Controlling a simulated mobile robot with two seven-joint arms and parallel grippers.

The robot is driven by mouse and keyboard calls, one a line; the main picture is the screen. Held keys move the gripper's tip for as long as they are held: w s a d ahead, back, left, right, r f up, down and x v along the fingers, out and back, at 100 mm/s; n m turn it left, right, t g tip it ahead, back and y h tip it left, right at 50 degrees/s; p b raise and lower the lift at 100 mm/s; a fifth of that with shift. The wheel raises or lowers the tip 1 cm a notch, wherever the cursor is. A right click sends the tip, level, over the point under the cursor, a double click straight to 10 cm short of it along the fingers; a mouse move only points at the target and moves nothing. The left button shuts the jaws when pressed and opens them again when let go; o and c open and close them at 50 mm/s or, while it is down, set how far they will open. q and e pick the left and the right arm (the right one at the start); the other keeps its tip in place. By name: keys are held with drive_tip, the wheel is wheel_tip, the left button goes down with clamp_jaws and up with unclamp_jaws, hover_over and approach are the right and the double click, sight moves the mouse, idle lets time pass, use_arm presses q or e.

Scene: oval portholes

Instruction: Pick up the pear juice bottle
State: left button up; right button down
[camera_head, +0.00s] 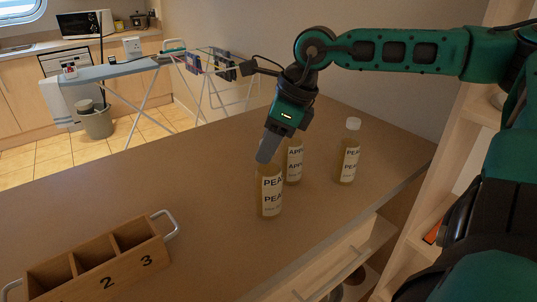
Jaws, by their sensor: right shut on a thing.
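A bottle of yellowish juice with a white label reading "PEA…" (270,190) is upright on or just above the brown counter; I cannot tell if it touches. My right gripper (267,150) comes down from above and is shut on its top, hiding the cap. An apple juice bottle, labelled "APP…" (294,163), stands close behind it, partly hidden by the gripper. Another bottle labelled "PEA…" (348,160), with a white cap, stands apart to the right. My left gripper is not in view.
A wooden box with numbered compartments (152,262) and metal handles sits at the counter's front left. The counter's middle left (150,190) is clear. Wooden shelves (462,140) stand at the right, and an open drawer (335,262) is below the counter's edge.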

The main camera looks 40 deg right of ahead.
wheel_tip(320, 180, up, 16)
drive_tip(key=shift+p, duration=0.4)
drive_tip(key=shift+f, duration=0.15)
idle(0.8)
